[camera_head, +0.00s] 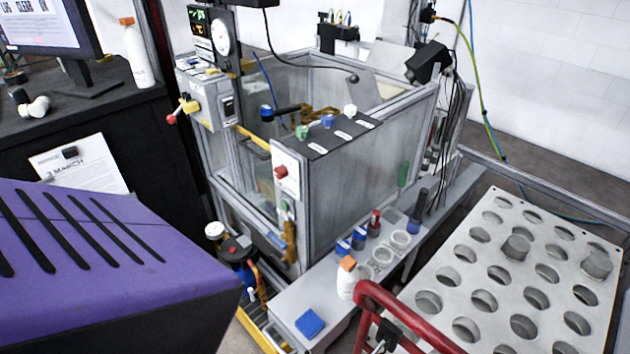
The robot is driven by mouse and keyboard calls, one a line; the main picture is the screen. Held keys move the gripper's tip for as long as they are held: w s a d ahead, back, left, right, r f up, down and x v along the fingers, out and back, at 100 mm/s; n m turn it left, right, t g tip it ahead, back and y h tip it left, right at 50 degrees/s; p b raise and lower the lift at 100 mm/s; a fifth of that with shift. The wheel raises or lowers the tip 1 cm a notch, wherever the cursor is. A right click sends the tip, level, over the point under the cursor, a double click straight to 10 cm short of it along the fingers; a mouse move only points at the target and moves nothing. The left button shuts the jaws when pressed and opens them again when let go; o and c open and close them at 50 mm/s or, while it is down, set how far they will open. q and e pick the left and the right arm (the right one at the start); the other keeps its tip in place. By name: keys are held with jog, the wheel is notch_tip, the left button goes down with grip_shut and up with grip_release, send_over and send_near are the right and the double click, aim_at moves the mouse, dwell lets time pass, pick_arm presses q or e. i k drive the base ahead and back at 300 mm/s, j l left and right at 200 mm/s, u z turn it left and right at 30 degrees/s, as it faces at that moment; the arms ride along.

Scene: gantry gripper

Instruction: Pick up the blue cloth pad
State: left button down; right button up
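The blue cloth pad (310,323) appears to be the small, flat, bright blue square in the lower middle of the head view. It lies on a light grey ledge (287,297), near its front end, and nothing covers it. Neither of my grippers shows in this view, so I cannot see where they are relative to the pad.
A white bottle with an orange cap (347,280) stands right of the pad. A red tube rail (400,308) and a perforated plate (455,257) lie further right. A clear-walled machine (345,180) rises behind. A purple slotted surface (150,285) fills the lower left.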

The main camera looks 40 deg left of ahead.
aim_at(309, 324)
jog(key=u, duration=1.35)
